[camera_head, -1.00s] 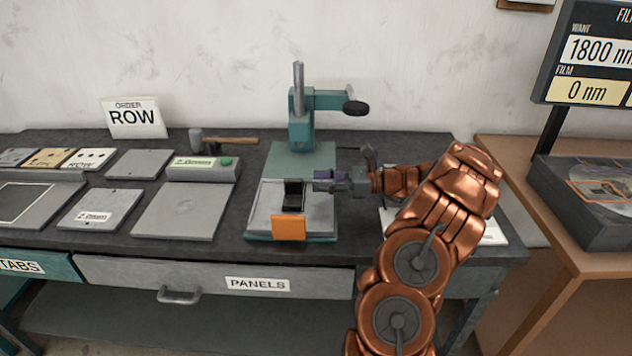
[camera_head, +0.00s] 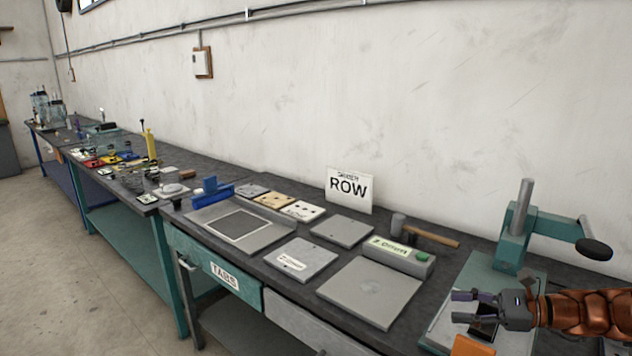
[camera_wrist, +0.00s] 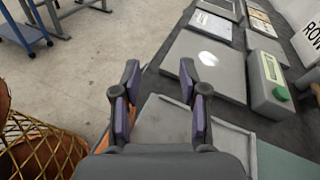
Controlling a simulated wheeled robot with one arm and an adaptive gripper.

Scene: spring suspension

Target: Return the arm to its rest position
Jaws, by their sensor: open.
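My copper arm (camera_head: 585,312) reaches in from the right edge of the head view. My gripper (camera_head: 470,306) is open, with its purple-padded fingers apart over the base of the teal press (camera_head: 515,235). A small black block (camera_head: 485,328) on the press base is partly hidden behind the fingers. In the wrist view my gripper (camera_wrist: 158,105) shows nothing held between its fingers, and the grey plate of the press (camera_wrist: 165,125) lies beyond them.
A grey plate (camera_head: 370,292), a box with a green button (camera_head: 398,256) and a hammer (camera_head: 430,234) lie left of the press. The ROW sign (camera_head: 349,191) stands behind. More benches (camera_head: 120,165) run to the far left. Open floor (camera_head: 70,270) lies in front.

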